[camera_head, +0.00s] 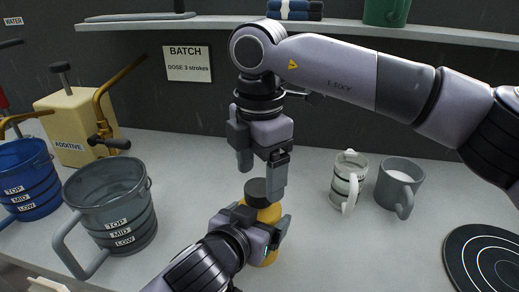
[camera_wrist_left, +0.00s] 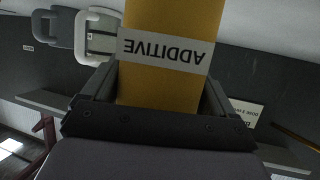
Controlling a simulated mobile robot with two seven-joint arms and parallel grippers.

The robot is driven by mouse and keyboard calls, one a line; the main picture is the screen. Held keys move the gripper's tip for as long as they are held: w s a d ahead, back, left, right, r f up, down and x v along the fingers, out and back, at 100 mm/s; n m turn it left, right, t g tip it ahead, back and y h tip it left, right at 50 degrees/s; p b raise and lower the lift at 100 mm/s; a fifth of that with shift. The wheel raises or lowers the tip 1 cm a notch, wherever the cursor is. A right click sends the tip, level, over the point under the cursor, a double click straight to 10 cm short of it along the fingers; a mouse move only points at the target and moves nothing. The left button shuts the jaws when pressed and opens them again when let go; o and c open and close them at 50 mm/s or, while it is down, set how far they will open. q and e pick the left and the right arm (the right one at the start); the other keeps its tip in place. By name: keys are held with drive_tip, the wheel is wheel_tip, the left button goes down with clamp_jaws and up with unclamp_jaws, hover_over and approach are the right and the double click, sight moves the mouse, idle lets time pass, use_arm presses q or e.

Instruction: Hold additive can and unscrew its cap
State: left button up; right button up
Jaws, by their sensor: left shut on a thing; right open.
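The yellow additive can (camera_head: 267,216) stands upright on the bench in the head view, with its dark cap (camera_head: 257,190) on top. My left gripper (camera_head: 262,225) is shut around the can's body, hiding part of it. In the left wrist view the can (camera_wrist_left: 165,85) fills the space between the fingers, and its ADDITIVE label (camera_wrist_left: 160,50) appears upside down. My right gripper (camera_head: 262,168) is open, pointing down just above the cap, its fingers apart. Whether its fingertips touch the cap cannot be told.
A striped mug (camera_head: 347,176) and a grey mug (camera_head: 398,184) stand right of the can. A ringed dark disc (camera_head: 488,258) lies at the far right. Left are a grey bucket (camera_head: 108,205), a blue bucket (camera_head: 28,180) and a yellow ADDITIVE dispenser (camera_head: 75,120). A shelf (camera_head: 340,27) runs behind.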

sight(270, 215)
drive_tip(key=shift+f, duration=1.5)
drive_tip(key=c, duration=1.1)
drive_tip(key=shift+c, duration=0.2)
drive_tip(key=n, duration=1.3)
drive_tip(key=shift+n, duration=0.3)
drive_tip(key=o, duration=1.1)
